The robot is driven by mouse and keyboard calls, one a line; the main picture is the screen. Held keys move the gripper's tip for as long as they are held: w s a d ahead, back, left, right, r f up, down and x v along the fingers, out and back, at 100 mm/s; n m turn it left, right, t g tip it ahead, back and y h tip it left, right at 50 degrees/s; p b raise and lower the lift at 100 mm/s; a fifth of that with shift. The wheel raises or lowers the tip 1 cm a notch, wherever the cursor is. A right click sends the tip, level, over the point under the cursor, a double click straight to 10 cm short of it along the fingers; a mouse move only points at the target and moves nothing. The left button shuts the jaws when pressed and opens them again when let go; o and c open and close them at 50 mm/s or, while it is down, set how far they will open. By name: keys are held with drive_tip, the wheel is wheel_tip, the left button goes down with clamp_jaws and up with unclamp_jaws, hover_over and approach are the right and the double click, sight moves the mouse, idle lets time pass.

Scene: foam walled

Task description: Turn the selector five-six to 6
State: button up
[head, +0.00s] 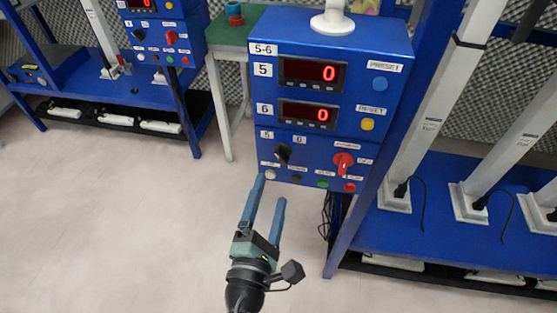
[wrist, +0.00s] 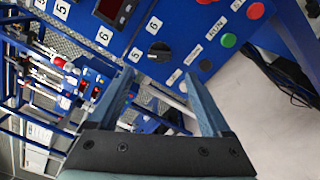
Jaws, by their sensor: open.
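The selector five-six is a black knob (head: 283,153) on the lower left of the blue control box (head: 340,90) marked 5-6. Labels 5 and 6 sit just above it. In the head view its pointer seems to lean toward the upper left, on the 5 side. The black knob also shows in the wrist view (wrist: 159,51), beyond my fingers, with the 5 and 6 labels beside it. My gripper (head: 270,186) is open and empty, below and in front of the knob, its fingertips apart from it. In the wrist view the fingers (wrist: 165,82) are spread with a gap between them.
A red rotary switch (head: 343,162) is right of the knob. Small buttons, including a green one (head: 323,183) and a red one (head: 349,187), line the box's bottom edge. A blue post (head: 385,130) stands right of the box. The floor (head: 130,220) at left is clear.

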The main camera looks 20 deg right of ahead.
sight(280, 160)
drive_tip(key=x, duration=0.8)
drive_tip(key=shift+d, duration=0.1)
clamp_jaws()
